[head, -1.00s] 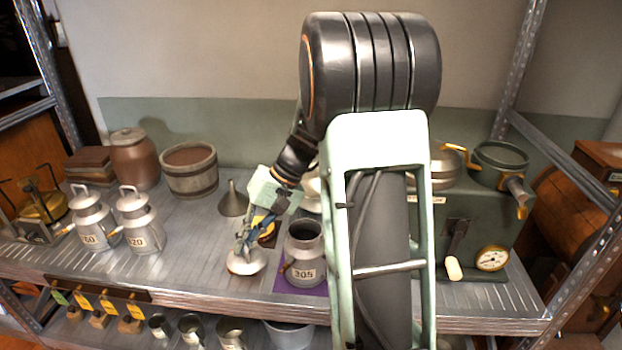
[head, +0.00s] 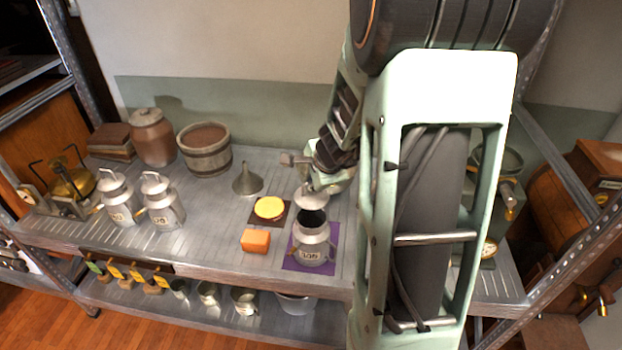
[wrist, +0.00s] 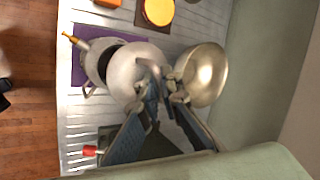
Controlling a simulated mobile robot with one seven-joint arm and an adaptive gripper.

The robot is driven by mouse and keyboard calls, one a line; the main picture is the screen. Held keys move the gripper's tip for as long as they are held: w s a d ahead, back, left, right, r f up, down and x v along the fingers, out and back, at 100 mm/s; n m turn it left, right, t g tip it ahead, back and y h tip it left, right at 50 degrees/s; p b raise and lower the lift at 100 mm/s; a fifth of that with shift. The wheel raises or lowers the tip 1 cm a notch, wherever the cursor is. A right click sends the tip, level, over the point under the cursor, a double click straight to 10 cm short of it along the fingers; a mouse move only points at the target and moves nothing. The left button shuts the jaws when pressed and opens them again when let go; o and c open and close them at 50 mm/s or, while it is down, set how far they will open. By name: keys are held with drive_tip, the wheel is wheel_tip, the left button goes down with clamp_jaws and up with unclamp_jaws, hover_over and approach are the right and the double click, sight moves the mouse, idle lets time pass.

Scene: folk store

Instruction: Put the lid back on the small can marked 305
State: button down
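The small can marked 305 (head: 316,255) stands upright on a purple mat (head: 291,262), its dark mouth open. It also shows in the wrist view (wrist: 91,63), partly hidden by the lid. The round grey lid (head: 311,201) hangs just above and behind the can's mouth, apart from it. My gripper (head: 313,187) is above the lid. In the wrist view, the fingers of my gripper (wrist: 158,88) close around the handle of the lid (wrist: 125,72). The lid covers part of the mouth from that side.
A metal bowl (wrist: 204,75) is close beside my fingers in the wrist view. An orange block (head: 255,241) and a yellow disc (head: 269,208) lie left of the can. A funnel (head: 247,181) and two lidded cans (head: 163,207) stand farther left.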

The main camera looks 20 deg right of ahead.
sight(314, 197)
drive_tip(key=shift+f+b, duration=2.75)
drive_tip(key=shift+f, duration=0.25)
drive_tip(key=shift+r, duration=0.1)
drive_tip(key=shift+f+b, duration=0.2)
drive_tip(key=shift+b, duration=0.2)
drive_tip(key=c, duration=2.1)
unclamp_jaws()
drive_tip(key=shift+o, duration=0.4)
drive_tip(key=o, duration=0.4)
drive_tip(key=shift+o, duration=0.2)
